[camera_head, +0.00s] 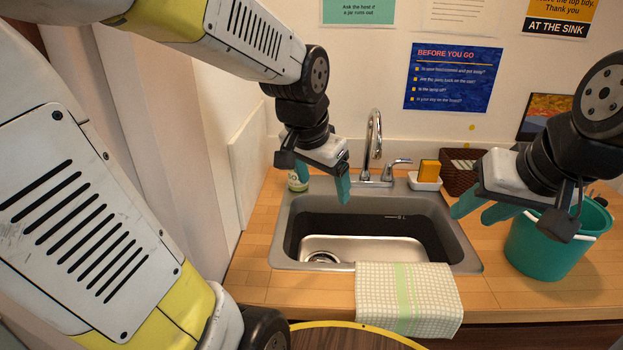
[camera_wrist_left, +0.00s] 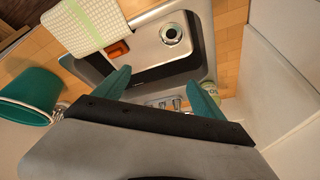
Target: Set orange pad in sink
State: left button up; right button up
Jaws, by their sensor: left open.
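A grey sink (camera_head: 456,235) with a dark-walled basin is set in the wooden counter. A flat orange piece (camera_wrist_left: 118,50) lies inside the basin beside the towel in the left wrist view; the head view does not show it. A yellow-orange block (camera_head: 429,170) stands in a white dish (camera_head: 425,183) behind the sink's right corner. My left gripper (camera_head: 323,180) is open and empty above the sink's back left; its parted fingers show in the left wrist view (camera_wrist_left: 160,90). My right gripper (camera_head: 473,215) is near the sink's right edge, fingers apart, holding nothing visible.
A checked towel (camera_head: 408,298) hangs over the sink's front edge. The tap (camera_head: 374,140) rises behind the basin. A teal bucket (camera_head: 545,250) stands right, a wicker basket (camera_head: 460,172) at the back. A small green-labelled jar (camera_head: 297,180) is beside my left gripper.

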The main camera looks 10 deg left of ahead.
pick_arm(q)
jog(key=s+a+r+n+t+h, duration=0.1)
jog(key=s+a+r+n, duration=0.1)
jog(key=s, duration=0.6)
jog(key=shift+s+a+r+n+t, duration=0.3)
jog(key=shift+r+n, duration=0.6)
jog(key=shift+n, duration=0.3)
